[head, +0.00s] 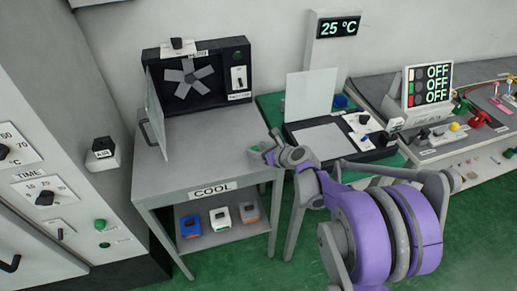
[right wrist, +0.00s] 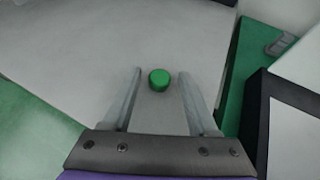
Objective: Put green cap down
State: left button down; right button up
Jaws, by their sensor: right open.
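The green cap (right wrist: 159,79) is a small round piece that shows in the right wrist view against the grey top of the table marked COOL (head: 205,158). It sits between the two fingertips of my right gripper (right wrist: 159,75), with a gap on each side. The gripper is open. In the head view my right gripper (head: 266,150) is at the right edge of that grey table top, and its fingers largely hide the cap. My left gripper is not in view.
A black fan box (head: 197,75) and an upright clear panel (head: 156,112) stand on the grey table. A lower shelf holds several small coloured blocks (head: 220,217). To the right is a green-topped table with a black device (head: 325,138). The front of the grey top is clear.

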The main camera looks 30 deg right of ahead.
jog(key=v, duration=1.2)
jog(key=s+a+f+n+g, duration=0.2)
jog(key=s+a+n, duration=0.2)
jog(key=a+n, duration=0.35)
jog(key=s+a+f+n+g, duration=0.2)
jog(key=s+a+n, duration=0.3)
jog(key=a+n, duration=0.3)
jog(key=s+a+f+n+g+h, duration=0.1)
jog(key=s+f+n+g+h, duration=0.1)
jog(key=s+n, duration=0.8)
jog(key=f+n+g, duration=0.1)
jog(key=n, duration=0.7)
jog(key=shift+s+a+n+p, duration=0.2)
jog(key=shift+a+n+p, duration=0.15)
jog(key=shift+p, duration=0.05)
jog(key=shift+a+f, duration=0.1)
